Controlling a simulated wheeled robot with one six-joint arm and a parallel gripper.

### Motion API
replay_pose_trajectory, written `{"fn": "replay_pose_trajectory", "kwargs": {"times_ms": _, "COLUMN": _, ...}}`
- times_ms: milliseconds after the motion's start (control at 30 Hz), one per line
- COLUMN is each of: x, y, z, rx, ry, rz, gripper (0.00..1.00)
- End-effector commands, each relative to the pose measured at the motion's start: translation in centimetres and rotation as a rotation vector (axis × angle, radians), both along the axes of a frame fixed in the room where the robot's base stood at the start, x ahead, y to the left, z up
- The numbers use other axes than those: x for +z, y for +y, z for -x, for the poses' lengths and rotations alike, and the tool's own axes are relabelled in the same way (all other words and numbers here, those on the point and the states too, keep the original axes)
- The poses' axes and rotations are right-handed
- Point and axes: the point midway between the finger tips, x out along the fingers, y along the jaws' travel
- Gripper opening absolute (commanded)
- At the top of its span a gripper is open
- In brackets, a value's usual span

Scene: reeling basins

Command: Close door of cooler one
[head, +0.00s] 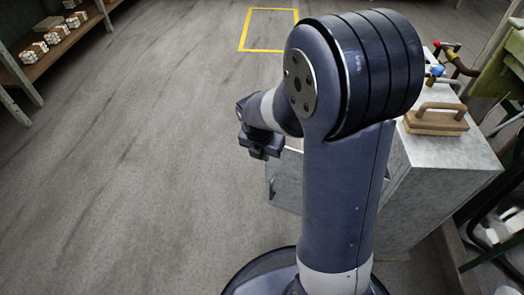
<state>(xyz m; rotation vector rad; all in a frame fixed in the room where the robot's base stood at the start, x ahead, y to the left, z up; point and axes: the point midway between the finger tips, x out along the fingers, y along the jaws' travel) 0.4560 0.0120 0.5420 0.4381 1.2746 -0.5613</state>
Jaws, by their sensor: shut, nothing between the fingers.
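A grey metal cabinet (440,165) stands to the right behind my arm. It may be cooler one, but no label shows. A grey panel (287,186) shows to the left of my arm's column, low down, with a small dark part on its left edge. It looks like the cabinet's door; my arm hides the side where it would join, so I cannot tell how far it stands open. My gripper (261,153) is shut and empty, pointing down, above and slightly left of the panel's upper edge in the picture. I cannot tell whether they touch.
A wooden-handled brush or float (437,120) lies on the cabinet top. Taps with red and blue handles (437,70) are behind it. A shelf (60,45) with bundled goods stands at upper left. A yellow floor outline (243,30) lies far ahead. The floor at left is clear.

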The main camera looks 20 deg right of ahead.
Motion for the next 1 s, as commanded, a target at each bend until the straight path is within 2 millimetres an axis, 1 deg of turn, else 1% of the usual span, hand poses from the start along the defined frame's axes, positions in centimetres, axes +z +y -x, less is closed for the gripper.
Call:
{"fn": "replay_pose_trajectory", "kwargs": {"times_ms": 33, "x": -1.6, "y": -0.2, "z": -0.2, "rx": -0.001, "ry": 0.003, "rz": 0.0, "gripper": 0.0}}
{"fn": "replay_pose_trajectory", "kwargs": {"times_ms": 100, "x": -1.2, "y": -1.0, "z": -1.3, "rx": -0.004, "ry": -0.004, "rz": -0.001, "gripper": 0.0}}
{"fn": "replay_pose_trajectory", "kwargs": {"times_ms": 300, "x": -1.0, "y": -2.3, "z": -2.9, "rx": -0.003, "ry": -0.001, "rz": 0.0, "gripper": 0.0}}
{"fn": "replay_pose_trajectory", "kwargs": {"times_ms": 433, "x": -0.9, "y": -2.6, "z": -3.3, "rx": -0.001, "ry": -0.001, "rz": 0.0, "gripper": 0.0}}
{"fn": "replay_pose_trajectory", "kwargs": {"times_ms": 833, "x": -0.8, "y": -2.7, "z": -3.4, "rx": -0.004, "ry": 0.0, "rz": 0.0, "gripper": 0.0}}
{"fn": "replay_pose_trajectory", "kwargs": {"times_ms": 1000, "x": -0.6, "y": -3.3, "z": -4.3, "rx": -0.034, "ry": 0.001, "rz": 0.0, "gripper": 0.0}}
